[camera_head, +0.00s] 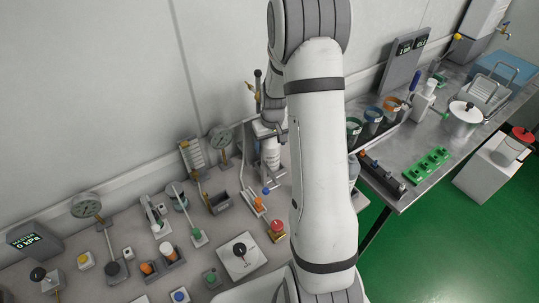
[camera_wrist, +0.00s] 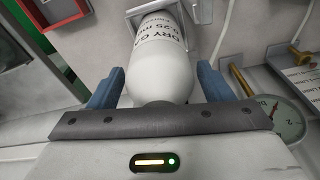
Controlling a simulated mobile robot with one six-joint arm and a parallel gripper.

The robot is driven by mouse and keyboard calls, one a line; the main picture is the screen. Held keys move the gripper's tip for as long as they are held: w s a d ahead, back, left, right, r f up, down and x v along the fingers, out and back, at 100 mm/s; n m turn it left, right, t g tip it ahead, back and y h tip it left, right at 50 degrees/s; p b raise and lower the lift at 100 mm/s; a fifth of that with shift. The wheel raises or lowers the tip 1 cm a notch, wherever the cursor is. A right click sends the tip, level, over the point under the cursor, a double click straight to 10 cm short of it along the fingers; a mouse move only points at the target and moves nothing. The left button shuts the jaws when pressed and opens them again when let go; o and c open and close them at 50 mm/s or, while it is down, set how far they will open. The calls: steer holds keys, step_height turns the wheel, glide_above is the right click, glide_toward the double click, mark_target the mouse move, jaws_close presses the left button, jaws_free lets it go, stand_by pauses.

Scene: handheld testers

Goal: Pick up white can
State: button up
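The white can (camera_wrist: 160,62) has dark print reading "DRY GA…" and fills the middle of the wrist view, its rounded end toward my gripper. My gripper (camera_wrist: 160,72) has its blue fingers spread, one on each side of the can. Narrow gaps seem to show between the fingers and the can, so it looks open around it; contact is hard to judge. In the head view the can (camera_head: 271,152) stands at the back of the left bench, below my gripper and beside my arm, which hides part of the area.
A grey holder (camera_wrist: 203,10) frames the can's far end. A dial gauge (camera_wrist: 282,118) and a brass rod are close on the right in the wrist view. Several small testers crowd the left bench (camera_head: 130,290). A steel table (camera_head: 400,150) stands to the right.

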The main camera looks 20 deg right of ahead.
steer(key=c, duration=1.3)
steer(key=shift+o, duration=0.2)
steer(key=shift+r, duration=0.15)
